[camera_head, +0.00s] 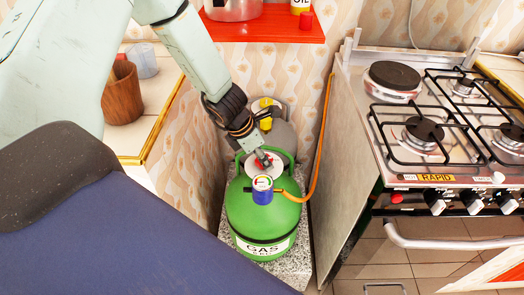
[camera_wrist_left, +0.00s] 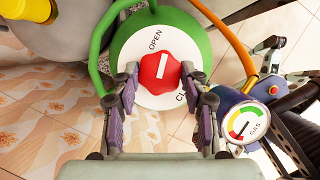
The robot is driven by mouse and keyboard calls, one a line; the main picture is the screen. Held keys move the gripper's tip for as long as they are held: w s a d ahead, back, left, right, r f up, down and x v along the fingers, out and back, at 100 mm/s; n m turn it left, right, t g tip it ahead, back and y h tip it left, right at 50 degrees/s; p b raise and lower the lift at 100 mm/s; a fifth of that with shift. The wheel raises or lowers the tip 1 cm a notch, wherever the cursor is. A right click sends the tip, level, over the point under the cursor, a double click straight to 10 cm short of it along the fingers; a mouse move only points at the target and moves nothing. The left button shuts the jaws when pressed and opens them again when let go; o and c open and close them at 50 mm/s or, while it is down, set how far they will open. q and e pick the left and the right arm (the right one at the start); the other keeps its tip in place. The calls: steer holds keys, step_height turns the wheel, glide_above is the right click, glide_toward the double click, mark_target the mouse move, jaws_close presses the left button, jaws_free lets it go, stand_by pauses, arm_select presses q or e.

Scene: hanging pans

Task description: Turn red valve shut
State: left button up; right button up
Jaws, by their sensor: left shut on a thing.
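The red valve (camera_wrist_left: 160,72) is a knob with a white bar, on a white dial (camera_wrist_left: 143,97) marked OPEN at its upper edge. A second label, starting "CL", is partly hidden at the lower right. The bar stands nearly upright in the wrist view, pointing towards OPEN. My left gripper (camera_wrist_left: 159,80) has its fingers on both sides of the knob and is shut on it. In the head view my left gripper (camera_head: 261,156) reaches down onto the top of the green gas cylinder (camera_head: 262,218), mostly covering the valve.
A gauge with a blue body (camera_head: 262,194) and an orange hose (camera_head: 322,130) sit close beside the valve. A green handle (camera_head: 288,158) rings the cylinder top. A grey cylinder (camera_head: 277,132) stands behind. The stove (camera_head: 430,120) is right, a counter with a wooden cup (camera_head: 123,92) left.

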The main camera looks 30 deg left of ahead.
arm_select(q)
steer(key=m+p, duration=0.2)
steer(key=m+g+h+p, duration=0.1)
steer(key=m+p, duration=0.1)
steer(key=p, duration=0.1)
steer(key=shift+a+r, duration=0.15)
steer(key=shift+w+m+g+h+p, duration=0.1)
steer(key=shift+m+g+h+p, duration=0.35)
steer(key=shift+m, duration=0.45)
steer(key=shift+w+a+m+g+p, duration=0.1)
steer(key=shift+m+g+p, duration=0.25)
steer(key=shift+m, duration=0.55)
steer(key=shift+f+m, duration=0.2)
steer(key=shift+m, duration=0.7)
steer(key=m+g, duration=0.1)
steer(key=m, duration=0.1)
steer(key=shift+w+m+b, duration=0.15)
steer(key=shift+m+b, duration=0.2)
steer(key=shift+m, duration=0.05)
steer(key=m+g+b, duration=0.2)
steer(key=m, duration=0.3)
steer(key=shift+w, duration=0.2)
steer(key=shift+m+g+y+b, duration=0.45)
steer(key=shift+m+g+b, duration=0.35)
steer(key=shift+m, duration=0.8)
steer(key=shift+w+r+m, duration=0.1)
steer(key=shift+m, duration=0.2)
